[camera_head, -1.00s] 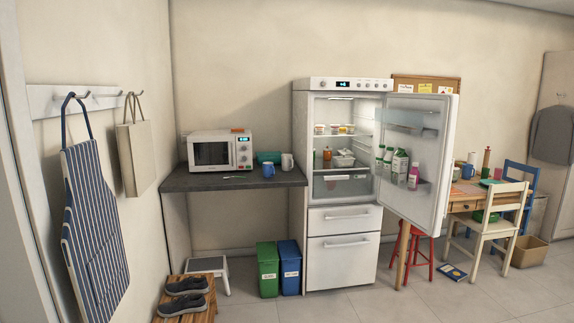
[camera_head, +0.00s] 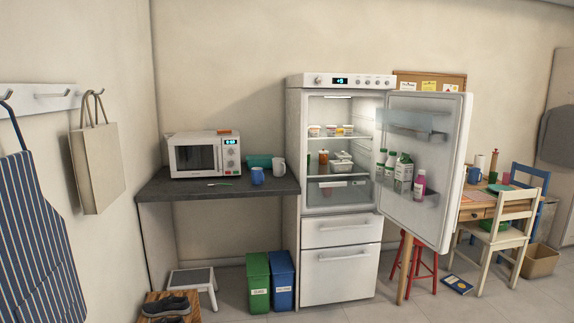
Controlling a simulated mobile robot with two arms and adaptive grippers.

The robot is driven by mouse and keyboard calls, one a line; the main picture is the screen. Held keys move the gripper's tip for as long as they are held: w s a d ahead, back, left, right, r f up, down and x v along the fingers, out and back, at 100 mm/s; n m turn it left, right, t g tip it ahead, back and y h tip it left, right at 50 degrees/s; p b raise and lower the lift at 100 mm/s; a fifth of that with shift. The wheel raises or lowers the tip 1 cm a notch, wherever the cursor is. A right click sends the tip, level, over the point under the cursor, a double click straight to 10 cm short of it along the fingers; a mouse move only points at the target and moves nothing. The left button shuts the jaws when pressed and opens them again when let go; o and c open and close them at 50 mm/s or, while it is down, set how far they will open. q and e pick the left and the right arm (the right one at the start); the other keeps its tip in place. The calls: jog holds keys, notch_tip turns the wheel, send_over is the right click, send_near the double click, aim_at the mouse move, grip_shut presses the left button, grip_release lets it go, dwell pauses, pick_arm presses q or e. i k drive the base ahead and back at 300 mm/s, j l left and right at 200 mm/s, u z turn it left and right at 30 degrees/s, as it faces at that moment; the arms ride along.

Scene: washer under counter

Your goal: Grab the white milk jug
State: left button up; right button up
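A small white jug (camera_head: 278,167) stands upright on the dark counter (camera_head: 217,189), near its right end beside the fridge. It is just right of a blue mug (camera_head: 257,176). The open fridge door also holds a white-and-green carton (camera_head: 403,173), a green-capped bottle (camera_head: 390,167) and a pink bottle (camera_head: 419,186). Neither of my grippers is in view.
The fridge (camera_head: 341,190) stands with its door (camera_head: 452,150) swung open to the right. A microwave (camera_head: 204,155) and a teal container (camera_head: 259,160) are on the counter. Green (camera_head: 258,283) and blue (camera_head: 282,280) bins and a step stool (camera_head: 193,282) stand below.

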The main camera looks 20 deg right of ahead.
aim_at(279, 166)
jog(key=i+l, duration=0.35)
jog(key=i, duration=0.15)
jog(key=i+l+z, duration=0.15)
jog(key=i+l, duration=0.5)
jog(key=i, duration=0.3)
jog(key=i+l+z, duration=0.15)
jog(key=i+l, duration=0.15)
jog(key=i, duration=0.2)
